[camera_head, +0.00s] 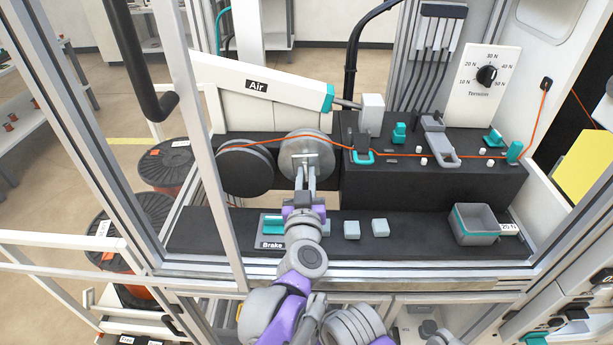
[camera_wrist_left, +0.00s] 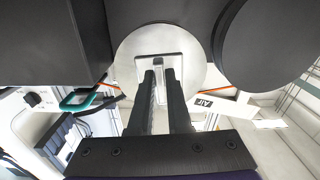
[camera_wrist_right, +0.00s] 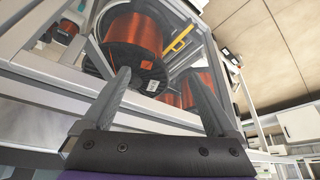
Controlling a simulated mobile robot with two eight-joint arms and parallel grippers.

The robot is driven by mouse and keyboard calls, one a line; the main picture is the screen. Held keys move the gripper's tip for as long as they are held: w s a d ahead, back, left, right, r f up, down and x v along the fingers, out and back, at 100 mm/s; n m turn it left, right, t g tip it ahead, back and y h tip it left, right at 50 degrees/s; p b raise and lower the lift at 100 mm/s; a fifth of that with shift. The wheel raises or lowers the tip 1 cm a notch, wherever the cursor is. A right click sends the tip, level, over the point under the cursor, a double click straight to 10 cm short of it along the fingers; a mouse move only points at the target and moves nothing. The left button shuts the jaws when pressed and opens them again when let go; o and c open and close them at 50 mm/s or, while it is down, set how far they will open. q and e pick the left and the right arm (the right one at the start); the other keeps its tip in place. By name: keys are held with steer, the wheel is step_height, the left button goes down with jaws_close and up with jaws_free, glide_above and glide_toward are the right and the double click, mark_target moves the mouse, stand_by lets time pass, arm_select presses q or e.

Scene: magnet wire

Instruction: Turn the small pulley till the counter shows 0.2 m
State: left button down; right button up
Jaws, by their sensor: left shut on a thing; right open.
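The small pulley (camera_head: 302,141) is a silver disc on the dark machine block, with orange wire running at it. It also shows in the left wrist view (camera_wrist_left: 135,60), with a pale plate and a short grip bar (camera_wrist_left: 158,65) on its face. My left gripper (camera_head: 305,166) is at the pulley's face, its fingers (camera_wrist_left: 162,78) closed around the bar, which they partly hide. My right gripper (camera_wrist_right: 155,76) is open and empty, well away from the pulley. I cannot make out a counter reading; a dark display at the head view's right edge (camera_head: 608,279) is cut off.
A larger dark-faced pulley (camera_head: 245,171) stands left of the small one. A brake pad marked Brake (camera_head: 271,244), grey blocks (camera_head: 352,230) and a grey bin (camera_head: 475,226) lie on the front shelf. A frame post (camera_head: 205,130) stands left. Copper spools (camera_wrist_right: 137,38) face my right gripper.

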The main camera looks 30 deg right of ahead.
stand_by(0.5)
arm_select(q)
steer(key=c, duration=0.9)
jaws_free()
steer(key=shift+o, duration=0.2)
steer(key=v, duration=1.1)
steer(key=shift+w, duration=0.1)
steer(key=shift+a+f, duration=0.1)
